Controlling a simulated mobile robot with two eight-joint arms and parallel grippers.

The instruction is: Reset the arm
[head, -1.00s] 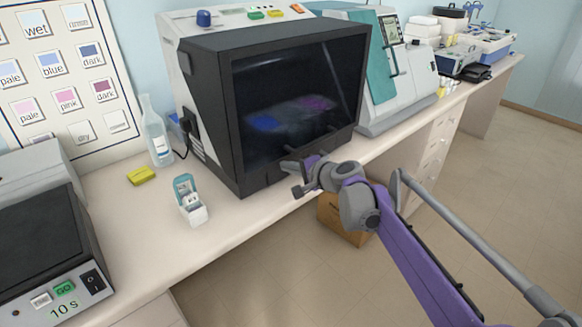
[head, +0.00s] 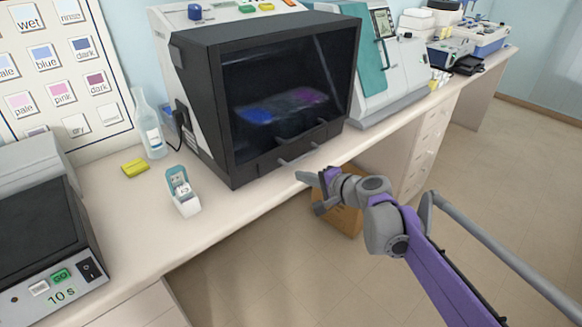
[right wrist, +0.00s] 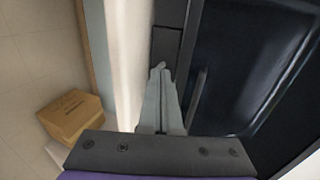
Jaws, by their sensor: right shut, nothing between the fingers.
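My right gripper (head: 303,177) is shut and empty. It hangs in front of the bench edge, below and in front of the black-fronted machine (head: 205,105). In the right wrist view its two fingers (right wrist: 158,72) lie together with nothing between them. They point along the bench edge, beside the machine's dark front. The right arm comes in from the lower right over the floor. My left gripper is not in view.
A cardboard box (head: 340,218) stands on the floor below. A teal-and-white machine (head: 400,70) stands behind right.

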